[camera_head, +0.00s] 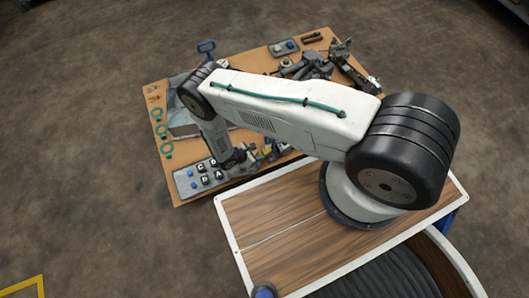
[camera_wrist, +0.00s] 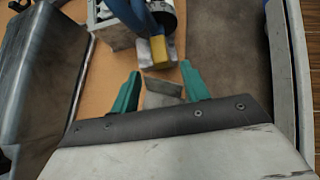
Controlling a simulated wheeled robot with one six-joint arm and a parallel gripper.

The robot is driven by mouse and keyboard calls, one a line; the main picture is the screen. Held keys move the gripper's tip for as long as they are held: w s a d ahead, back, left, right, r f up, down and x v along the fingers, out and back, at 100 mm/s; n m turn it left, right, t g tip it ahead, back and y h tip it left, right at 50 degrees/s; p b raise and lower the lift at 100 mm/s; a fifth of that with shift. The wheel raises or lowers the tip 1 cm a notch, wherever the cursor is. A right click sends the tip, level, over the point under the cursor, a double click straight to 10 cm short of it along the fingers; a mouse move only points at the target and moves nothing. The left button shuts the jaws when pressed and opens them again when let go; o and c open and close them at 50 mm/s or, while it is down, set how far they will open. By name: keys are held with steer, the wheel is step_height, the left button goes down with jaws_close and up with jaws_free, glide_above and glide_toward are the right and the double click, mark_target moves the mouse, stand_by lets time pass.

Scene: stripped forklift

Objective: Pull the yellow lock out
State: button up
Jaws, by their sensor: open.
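The yellow lock (camera_wrist: 158,48) is a small yellow block in the wrist view, at the end of a blue part (camera_wrist: 134,14) beside a dark round part. It is at the top centre, beyond my fingertips. My gripper (camera_wrist: 160,84) is open, with two green fingers spread apart. A grey angular piece (camera_wrist: 162,92) shows in the gap between the fingers; I cannot tell whether it touches them. The lock is apart from both fingers. In the head view a small yellow spot (camera_head: 267,149) shows right of my wrist, but I cannot tell whether it is the lock.
The brown workbench (camera_head: 190,188) holds a panel with lettered buttons (camera_head: 204,178), green rings (camera_head: 162,131) on its left and dark mechanical parts (camera_head: 315,65) at the back. In the wrist view a large grey metal body (camera_wrist: 45,75) stands close on the left.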

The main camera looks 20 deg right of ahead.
mark_target(265, 152)
steer(key=x, duration=0.7)
